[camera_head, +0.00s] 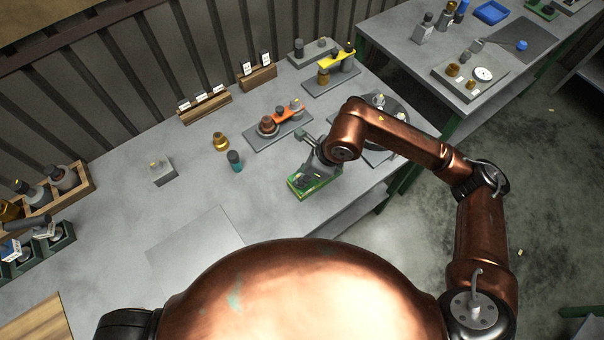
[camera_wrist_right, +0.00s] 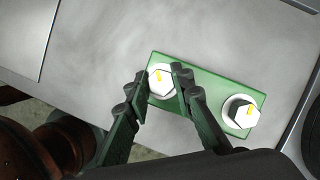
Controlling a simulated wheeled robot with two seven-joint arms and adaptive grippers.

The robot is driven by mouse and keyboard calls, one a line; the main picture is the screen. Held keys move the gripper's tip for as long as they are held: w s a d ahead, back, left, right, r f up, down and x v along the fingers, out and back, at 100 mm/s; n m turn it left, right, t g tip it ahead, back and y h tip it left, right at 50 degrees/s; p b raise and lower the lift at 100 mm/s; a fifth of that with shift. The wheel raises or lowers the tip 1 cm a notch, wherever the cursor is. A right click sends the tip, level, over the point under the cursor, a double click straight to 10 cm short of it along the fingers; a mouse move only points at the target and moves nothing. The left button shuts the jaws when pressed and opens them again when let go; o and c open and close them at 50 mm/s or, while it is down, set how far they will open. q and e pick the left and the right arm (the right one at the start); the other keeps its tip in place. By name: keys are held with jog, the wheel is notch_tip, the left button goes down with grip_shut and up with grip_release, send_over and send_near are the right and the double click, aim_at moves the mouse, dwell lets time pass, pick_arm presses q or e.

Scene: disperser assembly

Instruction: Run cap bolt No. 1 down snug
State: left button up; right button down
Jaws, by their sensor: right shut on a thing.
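A green cap plate (camera_wrist_right: 203,87) lies near the table's front edge with two silver hex-head bolts, each with a yellow mark. My right gripper (camera_wrist_right: 160,78) is shut around the left bolt's head (camera_wrist_right: 160,85) in the right wrist view, one finger on each side. The other bolt (camera_wrist_right: 241,114) stands free at the plate's right end. I cannot tell which bolt is No. 1. In the head view my right gripper (camera_head: 319,162) comes down over the green plate (camera_head: 304,187) and hides the held bolt. My left gripper is out of view.
An orange-topped fixture (camera_head: 281,122) stands behind the plate. A brass part (camera_head: 220,141) and a dark, teal-based cylinder (camera_head: 235,161) stand to its left. A round dark fixture (camera_head: 392,112) is beyond my right arm.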

jog(key=m, duration=0.2)
jog(key=m+t+h+p, duration=0.1)
jog(key=m, duration=0.1)
jog(key=shift+r+m+t, duration=0.1)
jog(key=shift+m+t, duration=0.2)
jog(key=shift+a+m+t+h+p, duration=0.1)
jog(key=shift+m+t+h+p, duration=0.45)
jog(key=shift+m, duration=1.45)
jog(key=c, duration=1.7)
grip_release()
jog(key=v, duration=1.2)
jog(key=shift+a, duration=0.1)
